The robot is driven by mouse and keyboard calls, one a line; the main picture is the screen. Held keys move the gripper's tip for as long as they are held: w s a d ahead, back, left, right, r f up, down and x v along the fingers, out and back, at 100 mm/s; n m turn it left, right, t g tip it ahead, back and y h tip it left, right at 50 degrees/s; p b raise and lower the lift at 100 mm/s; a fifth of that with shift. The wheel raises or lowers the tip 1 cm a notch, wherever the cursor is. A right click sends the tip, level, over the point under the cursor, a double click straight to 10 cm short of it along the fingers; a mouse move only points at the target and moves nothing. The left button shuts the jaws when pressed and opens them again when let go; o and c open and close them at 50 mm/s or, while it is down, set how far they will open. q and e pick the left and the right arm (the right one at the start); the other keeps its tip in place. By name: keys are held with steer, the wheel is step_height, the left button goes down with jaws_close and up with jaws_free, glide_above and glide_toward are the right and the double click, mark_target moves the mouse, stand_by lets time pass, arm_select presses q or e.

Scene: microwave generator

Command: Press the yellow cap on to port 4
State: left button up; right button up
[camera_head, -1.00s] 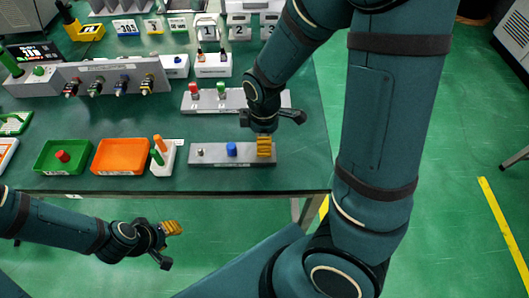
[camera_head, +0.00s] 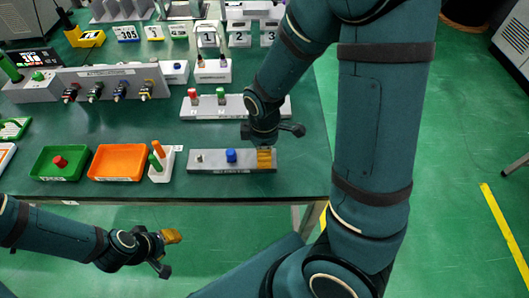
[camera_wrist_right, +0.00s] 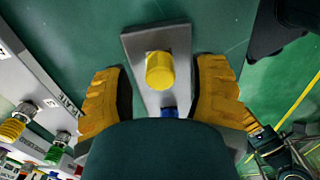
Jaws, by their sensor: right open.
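The yellow cap (camera_wrist_right: 160,70) stands on the right end of the grey front rail (camera_head: 210,164). In the right wrist view it sits between my right gripper's two orange fingers, with a gap on each side. My right gripper (camera_head: 264,157) is open and points down over that rail end, hiding the cap in the head view. The grey port panel (camera_head: 110,72) stands at the back left with several coloured ports along its front; the rightmost, yellowish one (camera_head: 147,90) appears to be port 4. My left gripper (camera_head: 172,237) hangs in front of the table, its finger gap unclear.
A blue cap (camera_head: 231,155) stands mid-rail beside the yellow one. A second rail (camera_head: 245,107) with red and green parts lies behind. A green tray (camera_head: 42,170), an orange tray (camera_head: 97,175) and a white holder (camera_head: 168,155) stand left, near the table's front edge.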

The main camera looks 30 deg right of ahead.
steer(key=shift+o, duration=0.3)
stand_by(0.4)
jaws_close()
steer(key=shift+r, duration=0.1)
steer(key=shift+r+p, duration=2.7)
steer(key=shift+r, duration=0.2)
